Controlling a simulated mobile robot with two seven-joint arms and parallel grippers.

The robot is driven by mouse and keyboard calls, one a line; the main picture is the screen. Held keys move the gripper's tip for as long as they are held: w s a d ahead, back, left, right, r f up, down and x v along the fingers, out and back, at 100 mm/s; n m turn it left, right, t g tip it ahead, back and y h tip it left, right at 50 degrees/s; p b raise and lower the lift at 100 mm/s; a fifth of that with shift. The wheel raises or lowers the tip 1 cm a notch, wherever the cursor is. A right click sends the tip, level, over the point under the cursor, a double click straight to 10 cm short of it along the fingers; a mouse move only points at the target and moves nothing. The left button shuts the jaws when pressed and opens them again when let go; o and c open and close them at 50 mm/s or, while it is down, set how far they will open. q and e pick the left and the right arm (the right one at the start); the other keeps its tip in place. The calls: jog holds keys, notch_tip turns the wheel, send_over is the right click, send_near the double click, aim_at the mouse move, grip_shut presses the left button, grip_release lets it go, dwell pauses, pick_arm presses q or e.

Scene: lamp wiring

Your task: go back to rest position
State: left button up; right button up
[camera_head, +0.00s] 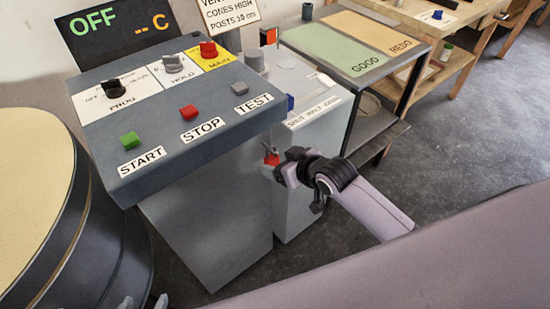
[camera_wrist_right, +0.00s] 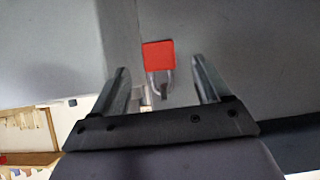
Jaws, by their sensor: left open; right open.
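My right gripper (camera_head: 282,170) is at the side of the grey post, close to a small red padlock (camera_head: 271,159). In the right wrist view the padlock (camera_wrist_right: 158,55) shows its red body and grey shackle against a grey surface. The padlock lies beyond and between the two fingers of my right gripper (camera_wrist_right: 162,85), which are apart with nothing held. My left gripper (camera_head: 143,302) shows only as two grey fingertips at the bottom edge, spread apart with nothing seen between them. The rest of it is out of the picture.
A grey control console (camera_head: 180,130) with START, STOP and TEST buttons stands in front. A round cream-topped drum (camera_head: 30,170) is at the left. A table with GOOD and REDO areas (camera_head: 365,60) stands behind right. Open floor (camera_head: 470,130) lies at the right.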

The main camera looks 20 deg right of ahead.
jog(key=shift+v, duration=1.05)
jog(key=s+d+f, duration=0.1)
jog(key=s+f, duration=0.3)
jog(key=s, duration=0.5)
jog(key=s+d+f+m+h, duration=0.1)
jog(key=s+f, duration=0.4)
jog(key=s, duration=0.5)
jog(key=shift+s+d+m+h, duration=0.25)
jog(key=shift+d+m+h, duration=0.05)
jog(key=shift+d, duration=0.1)
dwell(4.7)
